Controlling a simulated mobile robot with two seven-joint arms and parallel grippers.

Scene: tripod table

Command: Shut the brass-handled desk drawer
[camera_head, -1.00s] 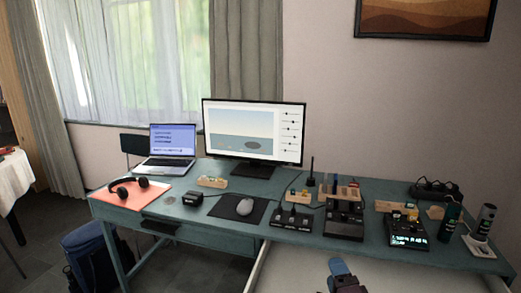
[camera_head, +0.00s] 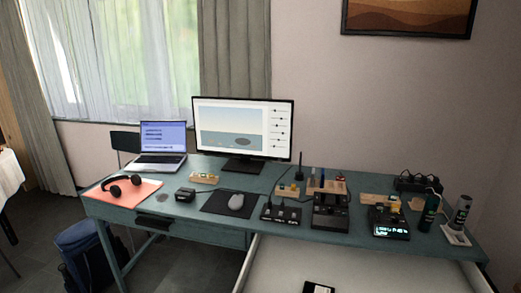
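A wide drawer (camera_head: 375,270) stands pulled out from the right part of the teal desk (camera_head: 120,212). Its pale, nearly empty inside shows at the bottom of the head view, and its front and brass handle are below the frame. A small black item with a light mark (camera_head: 318,287) shows at the bottom edge over the drawer floor; I cannot tell what it is. Neither my left nor my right gripper is in view.
A blue bag (camera_head: 80,255) is on the floor at left.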

